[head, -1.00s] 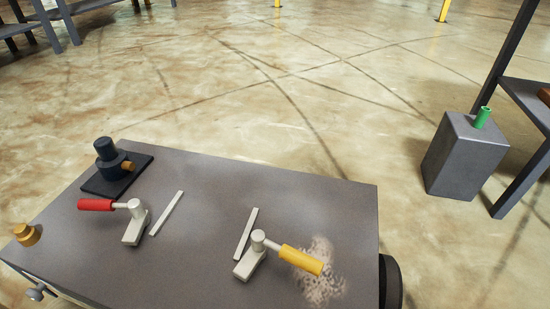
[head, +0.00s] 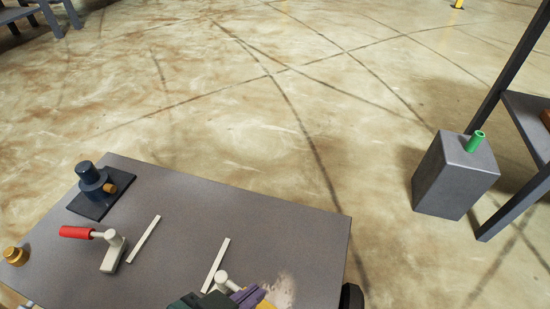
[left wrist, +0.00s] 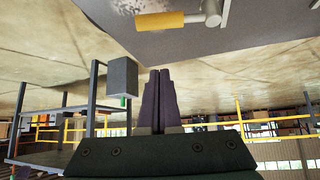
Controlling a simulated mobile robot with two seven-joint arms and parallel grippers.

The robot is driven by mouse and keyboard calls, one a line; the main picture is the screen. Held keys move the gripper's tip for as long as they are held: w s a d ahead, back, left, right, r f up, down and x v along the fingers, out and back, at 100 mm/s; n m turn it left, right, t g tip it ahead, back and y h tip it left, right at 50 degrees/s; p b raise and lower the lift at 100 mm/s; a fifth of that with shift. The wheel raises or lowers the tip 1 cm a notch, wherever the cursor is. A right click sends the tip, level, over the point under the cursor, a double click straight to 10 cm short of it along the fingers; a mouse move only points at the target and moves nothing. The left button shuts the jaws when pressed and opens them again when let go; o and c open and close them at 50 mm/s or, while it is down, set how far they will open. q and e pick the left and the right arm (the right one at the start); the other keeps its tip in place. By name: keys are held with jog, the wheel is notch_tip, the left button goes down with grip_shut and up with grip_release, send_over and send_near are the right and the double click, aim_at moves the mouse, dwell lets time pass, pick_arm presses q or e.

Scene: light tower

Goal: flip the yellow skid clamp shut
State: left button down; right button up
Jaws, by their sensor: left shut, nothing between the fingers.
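The yellow skid clamp has a white pivot (head: 222,279) and base on the grey skid top (head: 300,225). Its yellow handle (head: 266,305) is mostly hidden behind my left gripper (head: 252,293) at the bottom edge of the head view. In the left wrist view, the yellow handle (left wrist: 160,20) lies sideways, pointing away from the white pivot (left wrist: 212,10). My left gripper's dark purple fingers (left wrist: 160,72) are pressed together and empty. Their tips show just short of the handle, with a gap in the picture. My right gripper is not in view.
A red-handled clamp (head: 78,232) and a dark blue fixture (head: 90,182) stand on the skid's left part. Two pale strips lie between the clamps. A grey box with a green cylinder (head: 475,141) stands right, beside a rack. Open floor lies behind the skid.

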aim_at(264, 301)
pick_arm(q)
jog(key=shift+s, duration=0.1)
dwell(0.3)
jog(key=b+x, duration=0.8)
jog(key=x, duration=0.2)
jog(key=shift+a+f+b, duration=0.1)
jog(key=shift+f+b, duration=0.05)
jog(key=shift+b, duration=0.25)
jog(key=shift+f, duration=0.2)
jog(key=s+a, duration=0.2)
jog(key=s, duration=0.1)
jog(key=shift+s, duration=0.2)
jog(key=shift+w, duration=0.15)
